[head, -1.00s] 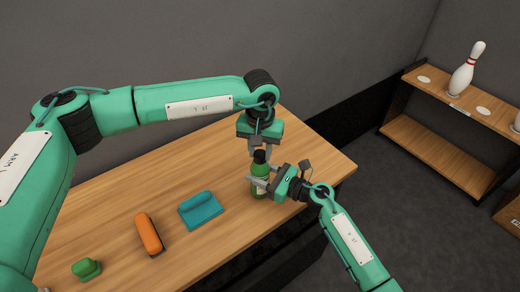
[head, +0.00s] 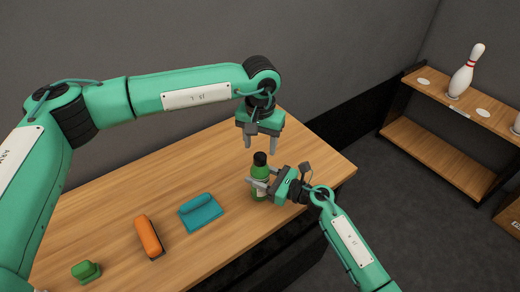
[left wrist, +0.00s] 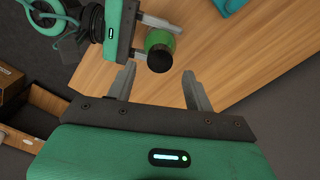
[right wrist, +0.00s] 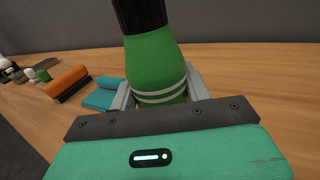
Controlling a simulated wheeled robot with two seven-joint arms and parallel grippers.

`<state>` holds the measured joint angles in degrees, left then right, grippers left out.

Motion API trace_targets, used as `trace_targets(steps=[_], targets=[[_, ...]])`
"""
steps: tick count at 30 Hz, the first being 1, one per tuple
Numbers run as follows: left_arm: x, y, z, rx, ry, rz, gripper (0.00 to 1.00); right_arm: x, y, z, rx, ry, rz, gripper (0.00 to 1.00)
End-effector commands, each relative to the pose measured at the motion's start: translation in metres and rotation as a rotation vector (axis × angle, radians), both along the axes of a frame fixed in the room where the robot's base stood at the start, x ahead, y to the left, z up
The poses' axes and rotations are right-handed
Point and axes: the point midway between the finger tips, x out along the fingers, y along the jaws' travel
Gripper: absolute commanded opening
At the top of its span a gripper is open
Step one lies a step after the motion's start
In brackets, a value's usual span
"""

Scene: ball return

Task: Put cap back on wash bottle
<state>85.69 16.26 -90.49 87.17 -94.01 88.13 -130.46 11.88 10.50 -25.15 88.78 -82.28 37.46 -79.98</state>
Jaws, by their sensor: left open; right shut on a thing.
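The green wash bottle (head: 260,184) stands upright near the table's right end, with its black cap (head: 260,158) on top of it. My right gripper (head: 262,184) is shut on the bottle's body from the right. In the right wrist view the green bottle (right wrist: 154,65) sits between the fingers and the black cap (right wrist: 138,14) is cut off by the top edge. My left gripper (head: 261,142) is open and empty, pointing down above and behind the cap. In the left wrist view the cap (left wrist: 159,60) is beyond the open fingers, apart from them.
A shelf (head: 440,150) with a white bowling pin (head: 463,78) stands at the right.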

Motion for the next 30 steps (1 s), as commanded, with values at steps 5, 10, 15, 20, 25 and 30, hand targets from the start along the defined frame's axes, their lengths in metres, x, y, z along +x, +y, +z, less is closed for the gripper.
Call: trace_targets(steps=[5,10,15,20,25,30], targets=[[0.000,0.000,0.008,0.001,0.001,0.000,0.53,-0.001,0.000,-0.001,-0.001,0.003,0.001,0.00],[0.000,0.000,0.008,0.001,0.001,0.000,0.50,-0.001,0.000,-0.001,-0.001,0.003,0.001,0.00],[0.000,0.000,0.008,0.001,0.001,0.055,0.50,0.000,0.000,-0.001,-0.001,0.003,0.001,0.00],[0.000,0.000,0.010,0.002,0.001,0.236,0.50,0.000,0.000,-0.001,-0.001,0.003,0.001,0.00],[0.000,0.000,0.013,0.001,0.002,0.506,0.50,0.000,0.000,-0.001,0.000,0.002,0.001,0.00],[0.000,-0.001,0.016,0.002,0.001,0.780,0.50,0.000,0.000,-0.001,0.000,0.002,0.001,0.00]])
